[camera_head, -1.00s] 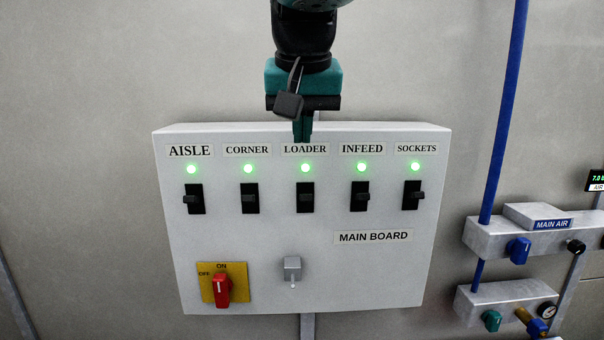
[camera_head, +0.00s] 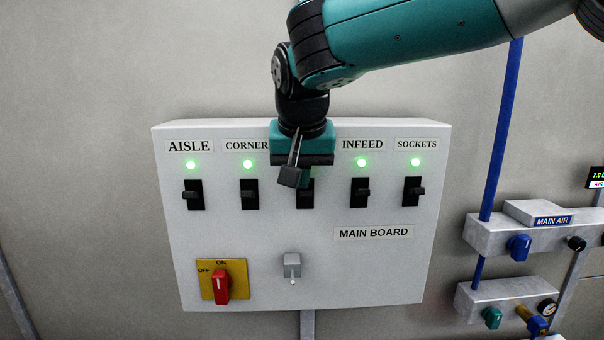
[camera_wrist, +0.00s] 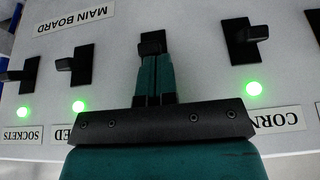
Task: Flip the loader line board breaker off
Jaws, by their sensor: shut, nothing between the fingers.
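The loader breaker (camera_head: 306,200) is the middle black switch on the white main board (camera_head: 250,290). Its upper part, its label and its lamp are hidden behind my gripper (camera_head: 305,182) in the head view. My gripper is shut and empty, with its teal fingers pointing down at this switch. In the wrist view, which shows the board upside down, the closed fingertips (camera_wrist: 156,60) are right at the black loader breaker (camera_wrist: 152,42). I cannot tell whether they touch it. The loader lamp is hidden in both views.
The corner breaker (camera_head: 249,194) and infeed breaker (camera_head: 360,193) flank the loader, both with green lamps lit. Aisle (camera_head: 194,195) and sockets (camera_head: 413,191) breakers also have lit lamps. A red rotary handle (camera_head: 221,287) points to ON. Air valves (camera_head: 519,248) are at right.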

